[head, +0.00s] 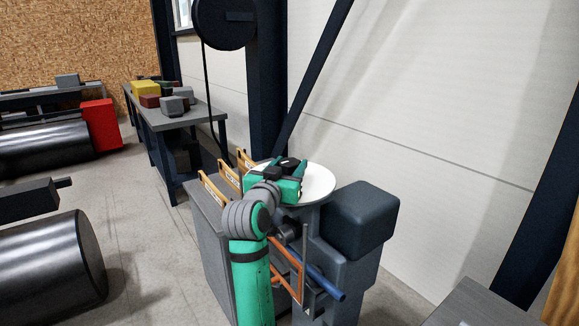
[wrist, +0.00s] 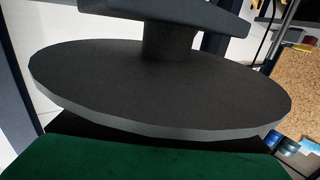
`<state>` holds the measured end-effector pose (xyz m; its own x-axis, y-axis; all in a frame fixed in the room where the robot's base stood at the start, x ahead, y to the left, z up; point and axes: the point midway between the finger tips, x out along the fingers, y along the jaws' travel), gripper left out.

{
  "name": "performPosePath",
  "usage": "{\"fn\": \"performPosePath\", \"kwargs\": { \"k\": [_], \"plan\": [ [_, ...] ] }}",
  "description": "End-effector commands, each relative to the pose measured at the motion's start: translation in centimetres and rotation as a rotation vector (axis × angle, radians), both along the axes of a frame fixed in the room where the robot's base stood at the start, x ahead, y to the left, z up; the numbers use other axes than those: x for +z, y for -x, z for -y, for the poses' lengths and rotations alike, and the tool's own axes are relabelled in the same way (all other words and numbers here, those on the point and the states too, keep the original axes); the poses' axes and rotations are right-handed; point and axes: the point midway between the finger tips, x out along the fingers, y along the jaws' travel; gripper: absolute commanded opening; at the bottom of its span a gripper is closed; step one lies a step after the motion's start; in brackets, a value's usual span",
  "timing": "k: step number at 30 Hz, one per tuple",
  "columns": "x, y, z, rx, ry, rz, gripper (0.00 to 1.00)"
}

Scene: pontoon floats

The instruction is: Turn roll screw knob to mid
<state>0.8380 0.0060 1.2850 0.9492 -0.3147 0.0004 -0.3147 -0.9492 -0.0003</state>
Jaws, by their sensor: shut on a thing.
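My gripper (head: 291,164) is at the end of my green arm, over the left part of a round white disc (head: 320,183) on top of a grey machine. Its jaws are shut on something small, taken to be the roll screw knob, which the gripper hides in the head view. The wrist view looks closely at a dark round disc (wrist: 160,85) with a short stem and a dark block above it. The green body of my gripper fills the bottom of that view. I cannot read the knob's angle or any mark.
Orange brackets with labels (head: 222,180) stand left of the disc. A dark box-shaped housing (head: 361,220) stands to its right, and a blue bar (head: 325,284) below. A workbench (head: 180,118) with blocks is behind. Large dark rollers (head: 55,262) lie left, with open floor between.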

Motion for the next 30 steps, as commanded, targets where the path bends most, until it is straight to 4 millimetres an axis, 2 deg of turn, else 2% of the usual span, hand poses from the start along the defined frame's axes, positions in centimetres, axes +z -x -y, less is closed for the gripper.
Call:
{"fn": "performPosePath", "kwargs": {
  "k": [13,14,16,26,30],
  "plan": [
    [-0.1,0.0,0.0,-0.013,0.000,-0.003,0.24],
    [-0.1,0.0,0.0,-0.013,0.000,-0.003,0.48],
    [-0.1,0.0,0.0,-0.012,0.000,-0.002,0.65],
    [-0.1,0.1,-0.1,-0.011,0.000,-0.001,0.65],
    [-0.1,1.3,-0.6,-0.009,0.000,0.000,0.65]
  ]
}}
